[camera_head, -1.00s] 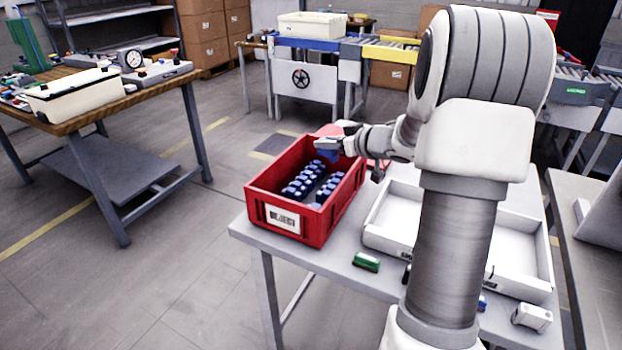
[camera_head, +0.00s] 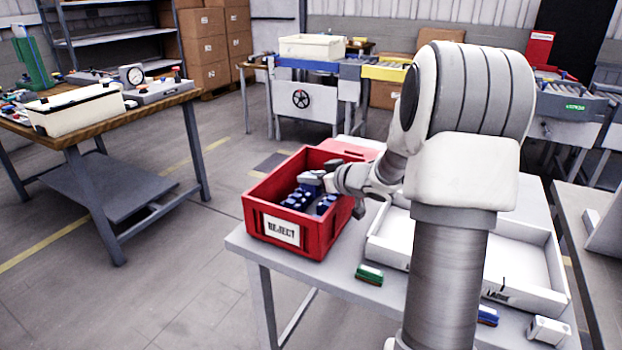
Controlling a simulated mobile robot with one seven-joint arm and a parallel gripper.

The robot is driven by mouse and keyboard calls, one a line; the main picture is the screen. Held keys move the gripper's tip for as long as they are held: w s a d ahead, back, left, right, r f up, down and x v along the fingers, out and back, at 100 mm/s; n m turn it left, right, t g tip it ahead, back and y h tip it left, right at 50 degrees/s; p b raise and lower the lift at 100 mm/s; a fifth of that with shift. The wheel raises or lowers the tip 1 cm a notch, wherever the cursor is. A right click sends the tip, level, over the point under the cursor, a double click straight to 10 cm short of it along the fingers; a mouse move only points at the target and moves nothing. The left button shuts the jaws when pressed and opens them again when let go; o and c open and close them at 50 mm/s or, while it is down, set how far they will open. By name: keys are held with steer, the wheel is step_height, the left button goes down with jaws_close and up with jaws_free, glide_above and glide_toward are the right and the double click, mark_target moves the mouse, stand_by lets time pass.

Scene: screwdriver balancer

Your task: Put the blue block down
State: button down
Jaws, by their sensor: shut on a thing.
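The red bin marked REJECT (camera_head: 322,238) stands at the left end of the grey table. Several dark blue blocks (camera_head: 300,198) lie inside it. My gripper (camera_head: 316,181) is down inside the bin, pointing left, low over these blocks. It is shut on a blue block, which is mostly hidden by the fingers and hard to tell from the blocks below. I cannot tell whether the held block touches the others. Another blue block (camera_head: 487,316) lies on the table near its front edge, partly behind my arm.
A white tray (camera_head: 528,292) sits right of the bin, partly hidden by my arm. A green block (camera_head: 369,274) lies on the table in front of it. A small white box (camera_head: 548,331) is at the front right. A wooden bench (camera_head: 60,140) stands at the left.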

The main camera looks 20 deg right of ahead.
steer(key=shift+f, duration=0.6)
steer(key=c, duration=0.7)
jaws_free()
steer(key=shift+s+f, duration=0.15)
steer(key=shift+f, duration=0.05)
steer(key=shift+r, duration=0.3)
steer(key=shift+w+r+p+v, duration=0.15)
steer(key=shift+p+v, duration=0.5)
steer(key=shift+v, duration=1.4)
steer(key=shift+r+p+v, duration=0.2)
steer(key=shift+p+v, duration=0.4)
steer(key=shift+v, duration=1.4)
steer(key=shift+w+r+p+v, duration=0.15)
steer(key=shift+p+v, duration=0.5)
steer(key=shift+v, duration=1.4)
steer(key=shift+r, duration=0.1)
